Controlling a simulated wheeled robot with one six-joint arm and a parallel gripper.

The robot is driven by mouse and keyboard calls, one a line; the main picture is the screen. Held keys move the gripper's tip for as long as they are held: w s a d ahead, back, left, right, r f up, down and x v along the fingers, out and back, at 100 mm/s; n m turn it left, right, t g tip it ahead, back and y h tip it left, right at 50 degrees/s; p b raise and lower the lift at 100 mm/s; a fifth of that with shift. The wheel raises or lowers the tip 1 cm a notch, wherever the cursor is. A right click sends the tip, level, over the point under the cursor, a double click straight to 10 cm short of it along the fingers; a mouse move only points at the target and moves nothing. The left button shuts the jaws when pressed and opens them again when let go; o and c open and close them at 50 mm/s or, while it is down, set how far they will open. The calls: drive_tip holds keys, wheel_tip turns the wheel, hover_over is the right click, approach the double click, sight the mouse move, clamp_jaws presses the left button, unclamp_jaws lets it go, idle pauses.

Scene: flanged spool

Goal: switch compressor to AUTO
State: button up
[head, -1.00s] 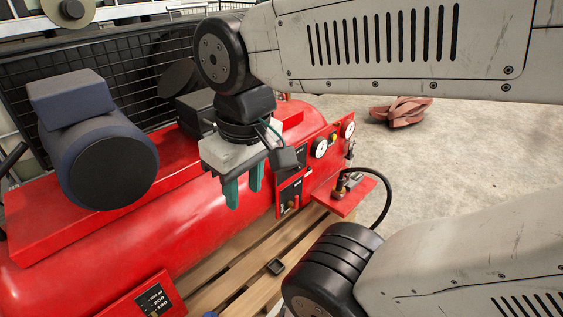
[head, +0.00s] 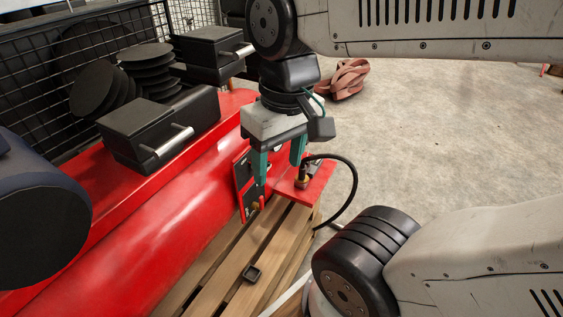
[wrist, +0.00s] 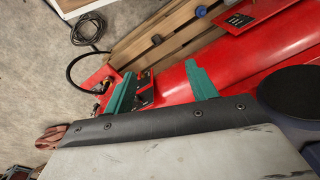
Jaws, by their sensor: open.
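The red compressor (head: 190,232) lies on a wooden pallet; its tank also shows in the wrist view (wrist: 240,62). A black control plate (head: 243,176) is on its right end, partly hidden behind my gripper. A small brass-coloured knob (head: 254,207) shows low by this plate. My gripper (head: 279,174) points down in front of the panel, its teal fingers apart and nothing between them. In the wrist view my gripper (wrist: 160,70) has the dark plate (wrist: 146,88) behind and between its fingers. The switch setting cannot be read.
A red bracket with a fitting (head: 302,181) and a black hose (head: 350,180) stands right of my gripper. Black motor parts (head: 160,135) sit on the tank. Concrete floor (head: 440,130) at right is open.

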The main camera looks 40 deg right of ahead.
drive_tip(key=w+a+f+m+g+y, duration=0.3)
drive_tip(key=w+f+m+y, duration=0.25)
drive_tip(key=w+y, duration=0.45)
drive_tip(key=w+d+f+m+t+y, duration=0.2)
drive_tip(key=w+d+f+m+t, duration=0.1)
drive_tip(key=w, duration=0.3)
drive_tip(key=w+d+f+m+t+y, duration=0.2)
drive_tip(key=w+f+m, duration=0.1)
drive_tip(key=w, duration=0.3)
drive_tip(key=w+d+f+m+t+h, duration=0.35)
drive_tip(key=d+f+m+t, duration=0.4)
drive_tip(key=d+f, duration=0.4)
drive_tip(key=w+d+f+m+t+h, duration=0.2)
drive_tip(key=d+f+m+t+h, duration=0.45)
drive_tip(key=f, duration=0.75)
drive_tip(key=w+m, duration=0.1)
drive_tip(key=w, duration=0.2)
drive_tip(key=w+m+y, duration=0.1)
drive_tip(key=w, duration=0.3)
drive_tip(key=shift+d+f+m, duration=0.15)
drive_tip(key=shift+d+m, duration=0.05)
drive_tip(key=shift+m, duration=0.05)
drive_tip(key=c, duration=1)
